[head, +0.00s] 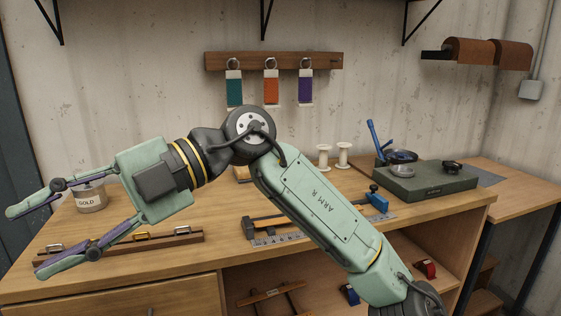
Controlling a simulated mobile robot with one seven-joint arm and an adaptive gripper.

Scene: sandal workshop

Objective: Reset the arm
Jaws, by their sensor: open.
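My arm (315,200) reaches from the lower right up to a bent joint, then down to the left across the workbench. My gripper (33,241) is at the left of the head view, with its two pale green fingers spread wide apart. Nothing is held between the fingers. The fingers are in front of the bench's left end. The upper finger overlaps the tin marked GOLD (91,202) in the picture. The lower finger overlaps a wooden strip with buckles (180,238). I cannot tell whether the gripper touches either.
The workbench (215,258) also bears a clamp bar with a ruler (280,238), white spools (342,155) and a green block (425,183) with tools. Coloured swatches (271,87) hang from a wall rail. Leather rolls (470,51) stick out at upper right. Open shelves are below.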

